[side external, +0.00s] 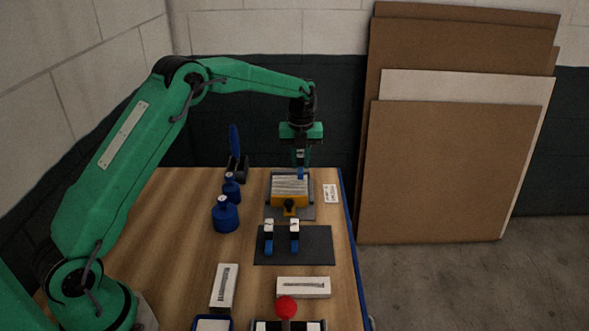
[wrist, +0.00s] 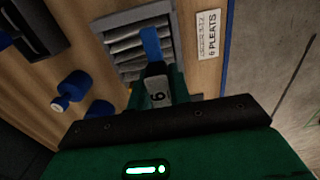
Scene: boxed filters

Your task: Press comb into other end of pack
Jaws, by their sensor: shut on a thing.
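The pack (side external: 289,183) is a block of grey pleats in a yellow and grey holder on the table; its pleats also fill the upper middle of the wrist view (wrist: 122,46). My gripper (side external: 300,153) points down over the pack's far end. It is shut on a comb with a blue end (side external: 300,173). In the wrist view the comb's blue strip (wrist: 151,43) lies over the pleats, and a pale part marked with a digit (wrist: 158,93) shows between my jaws. Whether the comb touches the pleats, or how deep it sits, I cannot tell.
Two blue pieces with white tops (side external: 268,238) (side external: 294,236) stand on a dark mat (side external: 315,250) in front of the holder. Blue bottles (side external: 225,214) stand left. A white label (side external: 330,194) lies right of the pack, near the table edge. White boxes (side external: 303,287) lie nearer.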

